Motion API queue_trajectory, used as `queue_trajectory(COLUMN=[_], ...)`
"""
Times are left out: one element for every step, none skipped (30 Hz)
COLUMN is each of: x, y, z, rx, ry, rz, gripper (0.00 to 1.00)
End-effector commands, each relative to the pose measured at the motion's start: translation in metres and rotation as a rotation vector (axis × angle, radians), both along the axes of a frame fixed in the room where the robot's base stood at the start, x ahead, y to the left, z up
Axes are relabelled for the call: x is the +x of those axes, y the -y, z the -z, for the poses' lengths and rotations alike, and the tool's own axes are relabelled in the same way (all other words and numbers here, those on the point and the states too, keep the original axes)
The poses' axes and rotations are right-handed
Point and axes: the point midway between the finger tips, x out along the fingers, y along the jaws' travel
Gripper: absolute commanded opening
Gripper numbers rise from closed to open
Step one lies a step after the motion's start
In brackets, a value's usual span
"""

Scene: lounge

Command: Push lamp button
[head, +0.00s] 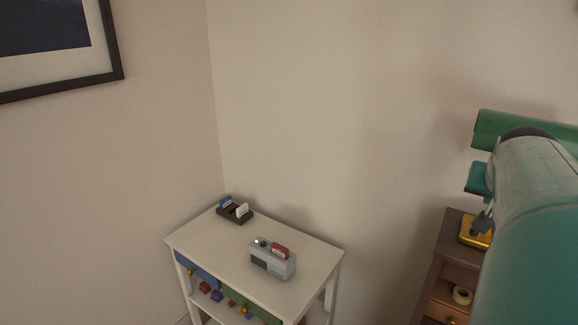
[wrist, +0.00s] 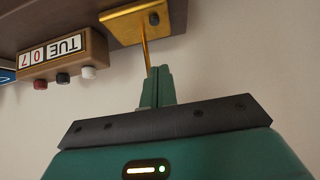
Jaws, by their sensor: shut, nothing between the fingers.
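The lamp has a green shade (head: 525,130) at the right of the head view and a gold base (head: 474,231) on a brown cabinet. The wrist view is upside down and shows the gold base (wrist: 122,24) at the top, with a small dark round button (wrist: 154,18) on it. A thin gold stem (wrist: 145,50) runs from the base toward my fingers and passes behind them. My gripper (wrist: 158,72) is shut and empty, its fingertips pointing at the base, apart from the button. In the head view my arm covers part of the lamp.
A wooden block calendar (wrist: 62,58) with coloured knobs stands beside the base. A tape roll (head: 462,295) lies in the cabinet (head: 447,262). A white side table (head: 215,246) holds a grey toaster-like device (head: 270,264) and a dark card holder (head: 236,217).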

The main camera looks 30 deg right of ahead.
Motion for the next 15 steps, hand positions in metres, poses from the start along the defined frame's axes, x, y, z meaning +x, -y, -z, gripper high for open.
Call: queue_trajectory(x=[0.002, 0.003, 0.006, 0.008, 0.009, 0.012, 0.014, 0.015, 0.017, 0.019, 0.021, 0.023, 0.025, 0.026, 0.026], y=[0.005, 0.008, 0.013, 0.017, 0.021, 0.026, 0.030, 0.033, 0.038, 0.042, 0.046, 0.051, 0.055, 0.056, 0.055], z=[0.007, 0.011, 0.016, 0.021, 0.025, 0.031, 0.035, 0.039, 0.045, 0.049, 0.053, 0.059, 0.063, 0.067, 0.074], rx=[0.004, 0.004, 0.005, 0.005, 0.005, 0.005, 0.004, 0.005, 0.004, 0.005, 0.005, 0.005, 0.005, 0.004, 0.004], ry=[-0.002, -0.003, -0.003, -0.003, -0.003, -0.003, -0.002, -0.003, -0.003, -0.003, -0.003, -0.003, -0.003, -0.003, -0.002], rz=[0.001, 0.002, 0.002, 0.004, 0.004, 0.003, 0.003, 0.004, 0.005, 0.005, 0.006, 0.005, 0.005, 0.005, 0.004], gripper=[0.00, 0.00, 0.00, 0.00, 0.00, 0.00, 0.00, 0.00, 0.00, 0.00, 0.00, 0.00, 0.00, 0.00, 0.00])
